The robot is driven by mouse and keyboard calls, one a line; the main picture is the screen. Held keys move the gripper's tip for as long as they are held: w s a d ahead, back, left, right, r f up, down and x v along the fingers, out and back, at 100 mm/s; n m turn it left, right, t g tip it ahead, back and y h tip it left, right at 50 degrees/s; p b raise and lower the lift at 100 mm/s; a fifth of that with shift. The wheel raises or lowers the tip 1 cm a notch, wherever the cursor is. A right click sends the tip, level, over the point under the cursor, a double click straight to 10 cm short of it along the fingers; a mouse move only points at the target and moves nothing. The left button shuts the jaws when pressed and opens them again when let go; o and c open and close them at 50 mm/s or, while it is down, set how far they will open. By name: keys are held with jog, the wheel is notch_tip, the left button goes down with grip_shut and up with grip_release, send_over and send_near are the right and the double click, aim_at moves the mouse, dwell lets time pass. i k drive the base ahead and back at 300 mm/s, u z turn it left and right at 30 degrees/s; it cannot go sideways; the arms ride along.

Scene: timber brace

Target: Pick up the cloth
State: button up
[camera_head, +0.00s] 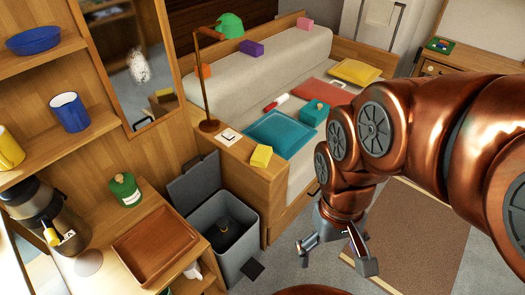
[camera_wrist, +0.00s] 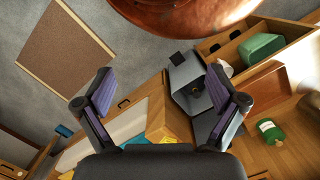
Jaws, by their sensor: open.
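I cannot tell for sure which thing is the cloth. A flat salmon-red piece (camera_head: 300,92) lies on the sofa seat and looks like fabric. A small white item (camera_head: 192,271) shows below the wooden tray, partly hidden. My gripper (camera_head: 337,254) hangs open and empty above the floor, to the right of the grey bin. In the wrist view my gripper (camera_wrist: 160,88) has its two purple-faced fingers wide apart with nothing between them.
The grey bin (camera_head: 222,232) has its lid raised; a small dark flat piece (camera_head: 252,269) is beside it. The wooden tray (camera_head: 152,246) and a green jar (camera_head: 125,189) stand on the counter. The sofa holds a teal cushion (camera_head: 278,133). A brown mat (camera_head: 415,235) covers open floor.

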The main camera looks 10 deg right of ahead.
aim_at(261, 155)
jog(key=z, duration=0.05)
jog(key=k, duration=0.6)
jog(key=u, duration=0.6)
jog(key=i, duration=1.1)
jog(key=u, duration=0.5)
